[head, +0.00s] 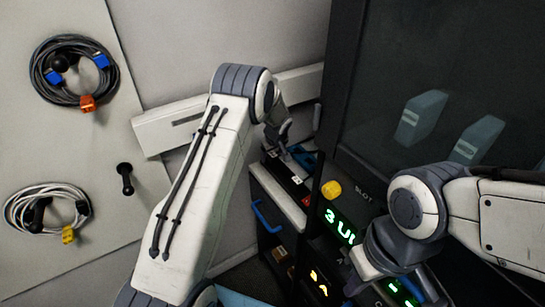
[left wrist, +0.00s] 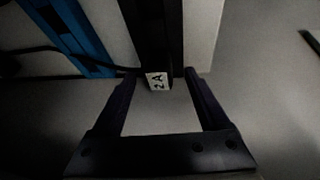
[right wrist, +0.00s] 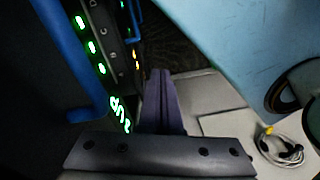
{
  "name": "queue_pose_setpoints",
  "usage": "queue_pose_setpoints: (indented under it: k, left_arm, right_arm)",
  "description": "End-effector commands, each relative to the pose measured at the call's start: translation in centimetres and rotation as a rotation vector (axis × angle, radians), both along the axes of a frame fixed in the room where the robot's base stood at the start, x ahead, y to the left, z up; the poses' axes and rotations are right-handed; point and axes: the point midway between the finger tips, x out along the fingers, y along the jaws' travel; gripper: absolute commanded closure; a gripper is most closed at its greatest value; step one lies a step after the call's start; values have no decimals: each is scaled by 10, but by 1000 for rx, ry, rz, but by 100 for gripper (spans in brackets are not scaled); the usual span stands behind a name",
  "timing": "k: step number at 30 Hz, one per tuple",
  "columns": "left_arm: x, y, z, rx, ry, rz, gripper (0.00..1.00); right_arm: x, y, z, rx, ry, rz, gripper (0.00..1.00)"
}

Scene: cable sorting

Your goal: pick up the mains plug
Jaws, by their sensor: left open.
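I cannot make out the mains plug for certain in any view. My left gripper (head: 282,140) is above the far end of the narrow rack shelf. In the left wrist view its two fingers (left wrist: 160,78) are spread apart. Between the fingertips shows the end of a black bar with a white label "2A" (left wrist: 158,81); I cannot tell whether the fingers touch it. My right gripper (head: 388,285) is low by the lit panel. In the right wrist view its fingers (right wrist: 161,75) are together, with nothing seen between them.
A coiled black cable with blue and orange ends (head: 87,103) and a pale coil with a yellow end (head: 68,236) hang on the left board. A black peg (head: 125,178) sticks out there. A yellow knob (head: 331,189) and green display (head: 340,222) are on the dark rack.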

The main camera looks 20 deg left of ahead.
Motion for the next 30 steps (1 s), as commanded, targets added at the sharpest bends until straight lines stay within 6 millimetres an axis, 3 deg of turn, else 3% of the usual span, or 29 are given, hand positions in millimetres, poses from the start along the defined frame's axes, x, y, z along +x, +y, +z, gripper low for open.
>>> queue_pose_setpoints:
  k: [6, 7, 12, 13, 25, 30]
  left_arm:
    - [1, 0, -1, 0, -2, 1, 22]
    - [1, 0, -1, 0, -2, 1, 26]
    - [1, 0, -1, 0, -2, 1, 91]
    - [1, 0, -1, 0, -2, 1, 100]
    - [2, -1, 3, -2, -7, -1, 100]
    - [3, -1, 27, -2, -11, 0, 100]
  right_arm:
    - [0, 0, 0, 0, 0, 0, 100]
    - [0, 0, 0, 0, 0, 0, 100]
    - [0, 0, 0, 0, 0, 0, 100]
    - [0, 0, 0, 0, 0, 0, 100]
    - [0, 0, -1, 0, 0, 0, 100]
    - [0, 0, -6, 0, 0, 0, 100]
